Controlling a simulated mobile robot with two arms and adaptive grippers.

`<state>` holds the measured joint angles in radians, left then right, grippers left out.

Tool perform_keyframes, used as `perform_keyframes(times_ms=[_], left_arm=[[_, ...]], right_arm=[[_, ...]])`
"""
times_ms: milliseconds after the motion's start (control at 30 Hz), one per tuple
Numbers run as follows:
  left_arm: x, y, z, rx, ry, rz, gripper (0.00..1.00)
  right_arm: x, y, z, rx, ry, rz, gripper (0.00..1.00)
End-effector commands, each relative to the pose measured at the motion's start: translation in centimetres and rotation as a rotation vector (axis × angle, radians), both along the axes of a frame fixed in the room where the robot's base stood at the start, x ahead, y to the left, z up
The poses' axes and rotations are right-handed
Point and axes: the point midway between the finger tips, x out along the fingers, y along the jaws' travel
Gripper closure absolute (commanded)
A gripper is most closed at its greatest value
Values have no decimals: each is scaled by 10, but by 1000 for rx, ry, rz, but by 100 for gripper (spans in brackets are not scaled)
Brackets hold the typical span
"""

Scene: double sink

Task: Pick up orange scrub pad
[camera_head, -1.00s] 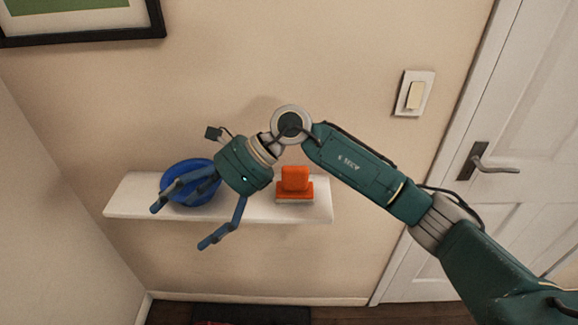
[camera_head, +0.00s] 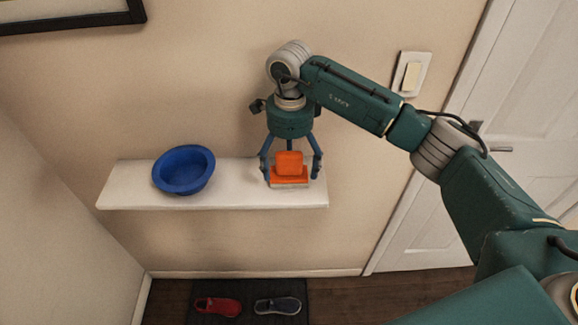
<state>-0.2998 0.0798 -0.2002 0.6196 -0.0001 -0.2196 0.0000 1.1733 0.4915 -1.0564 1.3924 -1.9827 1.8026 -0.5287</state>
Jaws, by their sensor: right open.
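The orange scrub pad (camera_head: 289,166) sits on the right part of a white wall shelf (camera_head: 128,187). It has an upright orange grip block on a wider orange base with a pale underside. My right gripper (camera_head: 291,172) points down over it, open. One finger is at the left of the pad and one at its right. I cannot tell whether either finger touches it. My left gripper is not in view.
A blue bowl (camera_head: 183,170) stands on the shelf left of the pad, with bare shelf between them. A light switch (camera_head: 411,75) and a white door (camera_head: 440,215) are at the right. A red shoe (camera_head: 218,306) and a dark shoe (camera_head: 278,305) lie on a floor mat below.

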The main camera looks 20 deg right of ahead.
Motion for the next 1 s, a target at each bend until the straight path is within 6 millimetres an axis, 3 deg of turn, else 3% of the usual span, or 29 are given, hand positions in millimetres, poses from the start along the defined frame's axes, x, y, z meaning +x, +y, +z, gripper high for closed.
perform_keyframes(times_ms=[33,100,267,500,567,800,1000], left_arm=[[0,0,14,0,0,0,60],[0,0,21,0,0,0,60],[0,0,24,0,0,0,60],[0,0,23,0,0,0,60],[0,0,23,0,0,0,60],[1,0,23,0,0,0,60],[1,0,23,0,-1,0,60]], right_arm=[[-1,1,-4,1,8,0,9],[-1,2,-15,1,7,1,9],[0,2,-34,1,3,1,9],[1,2,-38,1,1,1,9],[1,2,-38,1,1,1,17],[1,2,-38,1,1,1,65],[1,2,-38,2,2,1,65]])
